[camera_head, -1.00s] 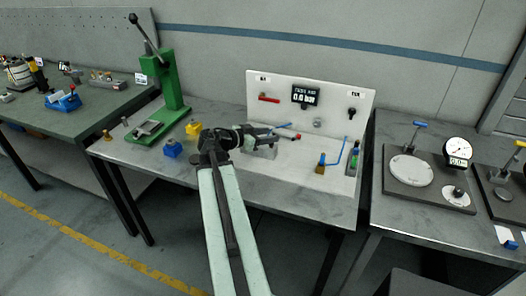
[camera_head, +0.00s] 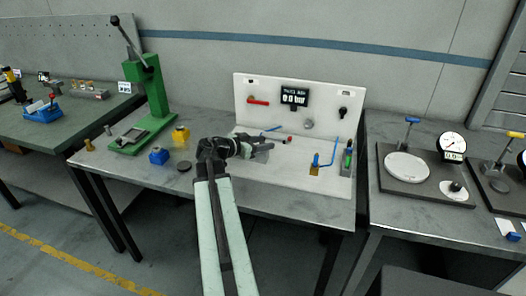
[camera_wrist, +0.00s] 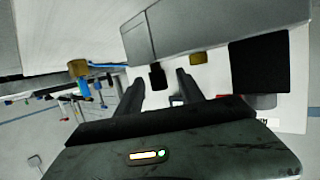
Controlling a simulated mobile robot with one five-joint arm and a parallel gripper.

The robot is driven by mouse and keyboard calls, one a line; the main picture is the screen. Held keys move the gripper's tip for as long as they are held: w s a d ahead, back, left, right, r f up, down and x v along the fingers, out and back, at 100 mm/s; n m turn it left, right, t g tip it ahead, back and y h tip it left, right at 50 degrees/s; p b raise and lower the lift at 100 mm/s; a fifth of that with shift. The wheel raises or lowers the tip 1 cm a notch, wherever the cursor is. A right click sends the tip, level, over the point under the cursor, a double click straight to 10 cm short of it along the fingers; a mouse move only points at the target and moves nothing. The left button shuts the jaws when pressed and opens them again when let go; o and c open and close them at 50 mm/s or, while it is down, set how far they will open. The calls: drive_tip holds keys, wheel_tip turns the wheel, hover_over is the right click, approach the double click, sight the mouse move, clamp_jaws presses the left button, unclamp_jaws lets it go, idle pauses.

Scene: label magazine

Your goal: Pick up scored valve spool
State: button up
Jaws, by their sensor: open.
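My gripper (camera_head: 265,146) is over the white test bench board, close to a grey block (camera_head: 262,156) that it partly hides. In the wrist view my gripper (camera_wrist: 160,82) is open, its two dark fingers apart and pointing at the grey block (camera_wrist: 205,25). A short dark stub (camera_wrist: 157,76) sticks out of the block and shows between the fingertips, not gripped. A small brass piece (camera_wrist: 199,58) shows on the block's edge to its right. I cannot tell for certain which part is the scored valve spool.
A white upright panel (camera_head: 270,88) with a display (camera_head: 295,97) stands behind. A brass fitting (camera_head: 314,169) with blue tubing is to the right.

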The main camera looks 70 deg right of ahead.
drive_tip(key=x, duration=0.2)
drive_tip(key=shift+s+d+f, duration=0.1)
drive_tip(key=shift+s+d, duration=0.1)
drive_tip(key=shift+d, duration=0.1)
clamp_jaws()
wheel_tip(320, 180, up, 10)
drive_tip(key=p, duration=0.9)
drive_tip(key=shift+p, duration=0.35)
